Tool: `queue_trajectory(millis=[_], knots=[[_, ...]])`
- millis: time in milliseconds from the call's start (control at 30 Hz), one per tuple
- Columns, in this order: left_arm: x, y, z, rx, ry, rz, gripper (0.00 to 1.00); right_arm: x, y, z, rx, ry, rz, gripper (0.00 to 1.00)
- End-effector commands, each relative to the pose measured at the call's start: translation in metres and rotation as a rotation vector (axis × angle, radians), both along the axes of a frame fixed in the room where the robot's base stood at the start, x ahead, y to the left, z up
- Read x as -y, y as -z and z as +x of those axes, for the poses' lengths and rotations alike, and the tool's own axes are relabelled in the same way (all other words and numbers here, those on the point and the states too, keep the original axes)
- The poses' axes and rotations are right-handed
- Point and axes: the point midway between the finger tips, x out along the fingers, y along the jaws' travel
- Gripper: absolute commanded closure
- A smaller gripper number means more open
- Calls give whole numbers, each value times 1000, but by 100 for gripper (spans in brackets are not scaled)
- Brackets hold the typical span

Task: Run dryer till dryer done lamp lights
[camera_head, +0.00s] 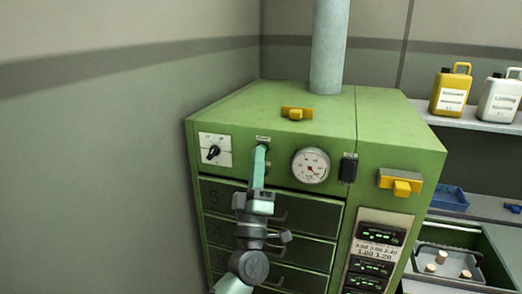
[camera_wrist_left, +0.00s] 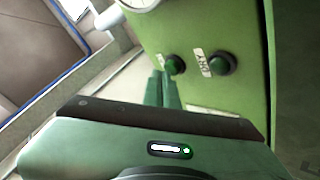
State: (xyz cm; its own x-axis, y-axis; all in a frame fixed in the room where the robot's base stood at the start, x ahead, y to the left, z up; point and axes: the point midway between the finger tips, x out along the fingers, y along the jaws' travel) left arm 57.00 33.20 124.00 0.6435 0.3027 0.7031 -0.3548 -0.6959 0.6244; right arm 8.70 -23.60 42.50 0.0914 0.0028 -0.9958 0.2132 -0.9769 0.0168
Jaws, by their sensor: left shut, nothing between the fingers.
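The dryer is a green cabinet (camera_head: 270,98) with a row of controls above dark numbered drawers (camera_head: 322,214). My left gripper (camera_head: 261,150) is shut and empty, its fingertips up at the front panel by a small labelled round fitting, which they largely cover in the head view. In the left wrist view the closed fingertips (camera_wrist_left: 163,78) are beside or against a dark green round button or lamp (camera_wrist_left: 175,64). A second green round fitting with a dark rim (camera_wrist_left: 222,63) is to its right, with a white label. Neither appears clearly lit. My right gripper is not in view.
A selector knob (camera_head: 212,152), a round gauge (camera_head: 311,165) and a black switch (camera_head: 348,169) are on the panel. Yellow handles (camera_head: 400,183) stick out nearby. A wall is close on the left. Shelves with a yellow jug (camera_head: 452,89) and a tray of corks (camera_head: 448,248) are at right.

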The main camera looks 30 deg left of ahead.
Motion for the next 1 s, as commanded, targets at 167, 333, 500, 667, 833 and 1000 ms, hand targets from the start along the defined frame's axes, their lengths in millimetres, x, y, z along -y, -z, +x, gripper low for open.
queue_trajectory(millis=[167,333,500,667,833,1000], knots=[[2,0,-9,-1,0,-2,100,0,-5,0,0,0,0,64],[3,0,-14,0,0,-2,100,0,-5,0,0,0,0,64],[3,0,-13,0,0,0,100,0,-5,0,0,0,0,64],[5,0,-19,-1,0,0,100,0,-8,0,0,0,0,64],[9,-1,-36,-2,0,-1,100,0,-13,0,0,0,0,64],[13,0,-52,-2,0,1,100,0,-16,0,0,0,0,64]])
